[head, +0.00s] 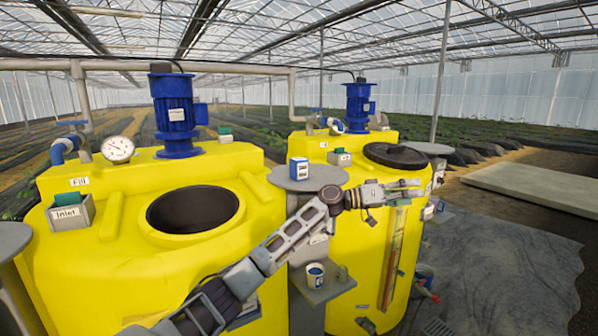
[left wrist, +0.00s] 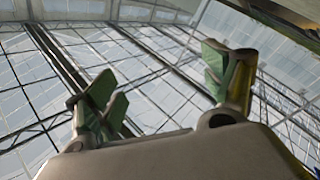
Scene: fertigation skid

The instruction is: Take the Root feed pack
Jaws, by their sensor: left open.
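A small white and blue pack (head: 299,168) stands upright on a round grey stand (head: 325,180) between the two yellow tanks. Its print is too small to read, so I cannot tell if it is the Root feed pack. My left gripper (head: 410,188) is open and empty, to the right of the pack and in front of the right tank. The left wrist view shows its fingers (left wrist: 162,85) spread apart with only the greenhouse roof behind them.
The left yellow tank (head: 80,250) has an open round hatch (head: 193,210). The right tank (head: 350,240) has a black lid (head: 396,156). Open floor (head: 500,260) lies to the right.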

